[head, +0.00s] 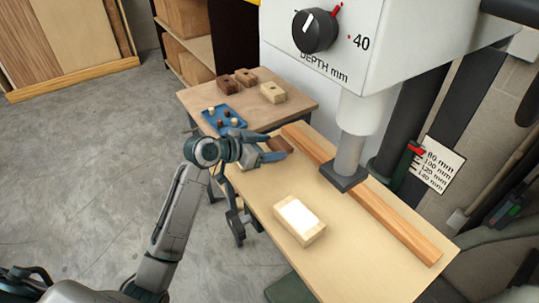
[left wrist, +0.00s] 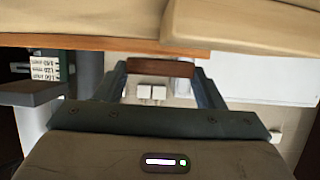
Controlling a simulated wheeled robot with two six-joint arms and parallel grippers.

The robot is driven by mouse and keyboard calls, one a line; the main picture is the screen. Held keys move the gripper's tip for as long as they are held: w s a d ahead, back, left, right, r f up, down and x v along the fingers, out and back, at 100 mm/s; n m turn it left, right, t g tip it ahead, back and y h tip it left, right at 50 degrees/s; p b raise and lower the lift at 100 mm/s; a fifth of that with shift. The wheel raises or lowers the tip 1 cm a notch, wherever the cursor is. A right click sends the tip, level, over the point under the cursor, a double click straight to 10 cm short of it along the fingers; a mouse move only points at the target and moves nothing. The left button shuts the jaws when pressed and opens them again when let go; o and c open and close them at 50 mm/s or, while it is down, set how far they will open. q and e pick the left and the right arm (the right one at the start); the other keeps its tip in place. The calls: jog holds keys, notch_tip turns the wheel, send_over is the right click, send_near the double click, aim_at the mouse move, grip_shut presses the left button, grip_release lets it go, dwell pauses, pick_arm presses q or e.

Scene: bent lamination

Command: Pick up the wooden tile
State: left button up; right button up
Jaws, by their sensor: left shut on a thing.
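The wooden tile (head: 280,144) is small and dark brown, over the far left part of the pale work table (head: 352,252). My left gripper (head: 276,147) has its two fingers on either side of it. In the left wrist view the tile (left wrist: 160,68) spans the gap between the fingertips of my left gripper (left wrist: 160,72), which is shut on it. I cannot tell whether the tile touches the table. My right gripper is not in view.
A machine with a depth dial (head: 316,31) and a vertical post (head: 349,158) stands over the table. A long wooden fence (head: 393,219) runs beside it. A pale block (head: 300,217) lies in front. A side table holds a blue tray (head: 223,119) and several wooden blocks (head: 273,92).

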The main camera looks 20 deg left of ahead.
pick_arm(q)
jog(key=s+a+r+b, duration=0.2)
jog(key=s+a+b, duration=0.2)
jog(key=s, duration=1)
jog(key=shift+a+r, duration=0.15)
jog(key=shift+a, duration=1.5)
